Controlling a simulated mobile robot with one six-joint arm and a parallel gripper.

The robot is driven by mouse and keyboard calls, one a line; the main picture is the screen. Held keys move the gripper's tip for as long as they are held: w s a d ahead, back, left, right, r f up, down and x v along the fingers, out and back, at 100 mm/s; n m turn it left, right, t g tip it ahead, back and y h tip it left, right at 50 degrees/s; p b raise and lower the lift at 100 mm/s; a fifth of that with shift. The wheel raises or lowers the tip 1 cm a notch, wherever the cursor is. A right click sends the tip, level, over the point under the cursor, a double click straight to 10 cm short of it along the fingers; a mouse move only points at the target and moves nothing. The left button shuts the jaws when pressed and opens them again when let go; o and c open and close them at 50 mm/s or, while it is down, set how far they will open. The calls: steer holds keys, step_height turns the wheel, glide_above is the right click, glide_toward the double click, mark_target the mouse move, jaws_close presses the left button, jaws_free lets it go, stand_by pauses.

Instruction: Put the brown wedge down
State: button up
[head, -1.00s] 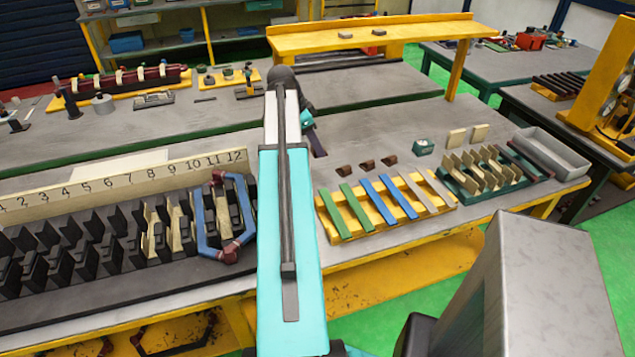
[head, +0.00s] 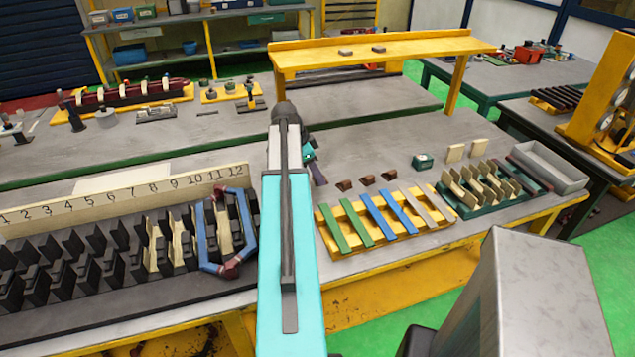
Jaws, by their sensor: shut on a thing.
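My gripper (head: 317,174) is largely hidden behind my own arm. A teal part and a dark piece below it show just right of the arm, low over the grey table. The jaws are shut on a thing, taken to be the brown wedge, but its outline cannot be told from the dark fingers. Three other brown wedges, a left one (head: 344,186), a middle one (head: 367,180) and a right one (head: 389,175), lie in a row on the table to the right of my gripper. I cannot tell whether the held piece touches the table.
A yellow rack (head: 384,219) with green, blue and tan strips stands in front of the wedges. A small dark green box (head: 422,161) and a green rack (head: 490,195) are to the right. The slotted stator block (head: 60,280), with a blue coil (head: 205,240), is at left.

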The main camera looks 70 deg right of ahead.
mark_target(316, 183)
steer(key=shift+f, duration=0.35)
steer(key=shift+f+p, duration=0.6)
steer(key=shift+f, duration=1.25)
steer(key=shift+f, duration=0.15)
steer(key=o, duration=1)
steer(key=shift+o, duration=0.2)
steer(key=shift+r, duration=0.25)
steer(key=b+v, duration=0.2)
steer(key=v, duration=0.9)
steer(key=shift+w+r+b, duration=0.2)
steer(key=shift+r+b, duration=0.15)
steer(key=shift+b, duration=0.05)
steer(key=shift+a+r, duration=0.1)
steer(key=shift+a, duration=0.05)
